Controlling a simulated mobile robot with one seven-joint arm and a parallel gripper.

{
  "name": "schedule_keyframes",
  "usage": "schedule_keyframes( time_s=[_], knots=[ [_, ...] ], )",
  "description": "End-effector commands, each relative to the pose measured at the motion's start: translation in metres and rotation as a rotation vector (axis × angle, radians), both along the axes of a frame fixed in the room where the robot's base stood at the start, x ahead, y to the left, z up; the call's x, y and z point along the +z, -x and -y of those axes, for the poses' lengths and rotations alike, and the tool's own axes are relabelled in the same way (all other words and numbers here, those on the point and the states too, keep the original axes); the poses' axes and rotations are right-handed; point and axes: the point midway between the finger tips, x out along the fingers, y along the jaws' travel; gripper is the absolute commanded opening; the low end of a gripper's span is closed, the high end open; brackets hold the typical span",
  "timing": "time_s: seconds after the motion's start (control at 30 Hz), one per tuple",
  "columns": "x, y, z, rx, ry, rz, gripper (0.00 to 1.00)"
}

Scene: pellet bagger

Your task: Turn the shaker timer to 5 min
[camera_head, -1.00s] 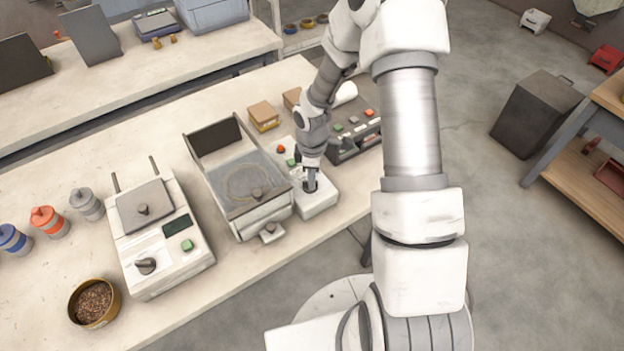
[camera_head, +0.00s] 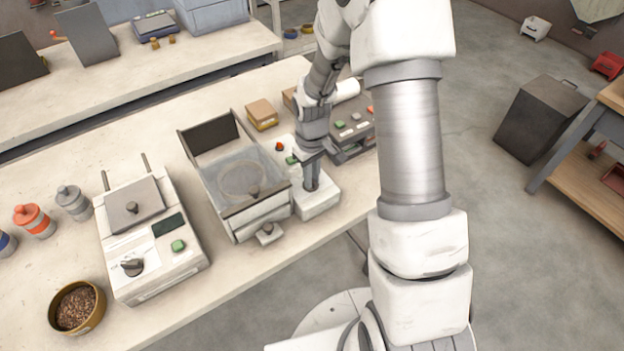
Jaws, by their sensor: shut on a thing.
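The white control box (camera_head: 318,207) of the shaker stands on the bench at the right of the shaker tray (camera_head: 245,178). It has a red button (camera_head: 280,147) and a green button (camera_head: 292,160) toward its far end. My gripper (camera_head: 311,187) points down over the near end of this box and is shut on the dark timer knob there. The fingers and hand mostly hide the knob, and I cannot read its pointer or scale.
A white machine (camera_head: 150,240) with its own dark knob and green button stands left of the shaker. A bowl of pellets (camera_head: 77,307) sits near the front edge. A dark panel with several buttons (camera_head: 350,130) stands close behind my gripper.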

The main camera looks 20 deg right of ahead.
Motion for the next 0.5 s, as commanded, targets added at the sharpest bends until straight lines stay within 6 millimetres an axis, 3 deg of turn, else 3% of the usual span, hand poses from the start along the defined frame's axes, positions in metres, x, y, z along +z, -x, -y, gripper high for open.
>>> schedule_keyframes(
  time_s=[0.5],
  knots=[
    [0.0006, -0.0001, -0.0009, -0.095, 0.0, 0.001, 0.0]
  ],
)
